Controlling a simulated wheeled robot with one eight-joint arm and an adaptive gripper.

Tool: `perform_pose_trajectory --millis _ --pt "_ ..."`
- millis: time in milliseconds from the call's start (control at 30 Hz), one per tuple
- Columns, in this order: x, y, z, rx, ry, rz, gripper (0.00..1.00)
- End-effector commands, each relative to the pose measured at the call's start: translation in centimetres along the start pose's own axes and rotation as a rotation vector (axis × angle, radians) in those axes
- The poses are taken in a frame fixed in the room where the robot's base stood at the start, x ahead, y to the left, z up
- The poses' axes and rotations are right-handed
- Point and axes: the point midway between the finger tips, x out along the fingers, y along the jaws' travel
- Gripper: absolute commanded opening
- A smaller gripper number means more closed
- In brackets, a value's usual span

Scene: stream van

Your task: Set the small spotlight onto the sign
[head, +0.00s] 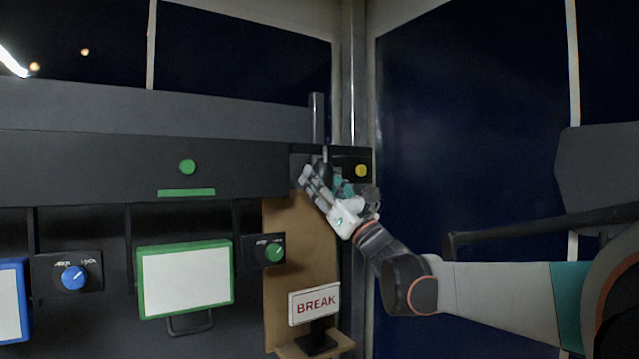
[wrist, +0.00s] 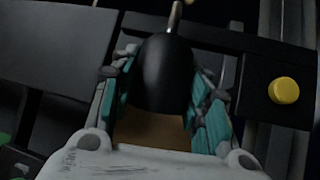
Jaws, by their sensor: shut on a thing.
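My gripper (head: 320,176) is at the right end of the dark overhead panel and is shut on a black rounded knob (wrist: 165,78). A thin metal stem (wrist: 175,16) shows beyond the knob in the wrist view. The teal finger pads lie on both sides of the knob. The white sign with red letters "BREAK" (head: 314,303) stands upright on a black foot, well below my gripper. I cannot pick out a separate spotlight or a clear patch of its light on the sign.
A yellow button (head: 362,170) sits just right of my gripper; it also shows in the wrist view (wrist: 284,90). A wooden board (head: 298,238) stands behind the sign.

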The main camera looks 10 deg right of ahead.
Motion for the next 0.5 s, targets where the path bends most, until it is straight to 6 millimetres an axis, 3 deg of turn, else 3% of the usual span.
perform_pose_trajectory --millis 167,200,267,500 --pt "-0.05 0.02 -0.03 0.0 0.001 0.0 0.19" --pt "-0.05 0.02 -0.03 0.0 0.001 0.0 0.52" --pt "-0.04 0.01 -0.02 0.0 0.001 0.0 0.64" --pt "-0.01 0.0 0.0 0.0 0.001 0.0 0.64"
